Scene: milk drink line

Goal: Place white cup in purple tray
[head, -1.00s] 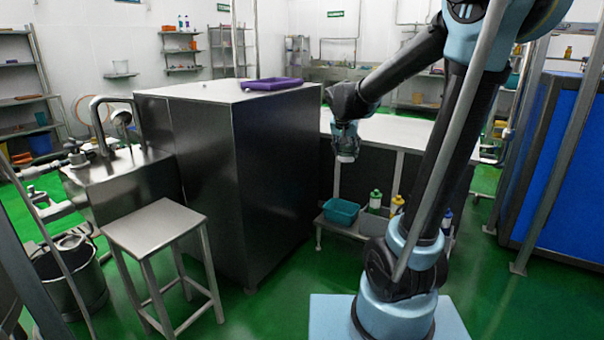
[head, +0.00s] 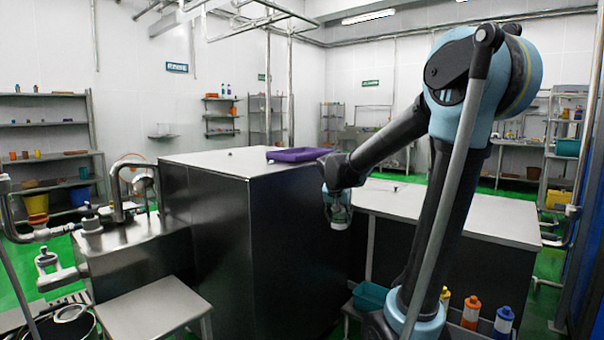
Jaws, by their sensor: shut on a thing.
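The purple tray (head: 297,155) lies on top of the tall steel cabinet, near its far right edge. My gripper (head: 338,216) points down just right of the cabinet's right edge in the picture, lower than the tray. It is shut on the white cup (head: 340,224), of which only a small pale part shows between and below the fingers. The fingers hide the rest of the cup. The cup and the tray are apart.
The steel cabinet top (head: 215,161) is bare apart from the tray. A long steel table (head: 450,207) stands right of the cabinet, with a teal bin (head: 370,296) and several bottles below it. A low steel stool (head: 150,307) stands at front left.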

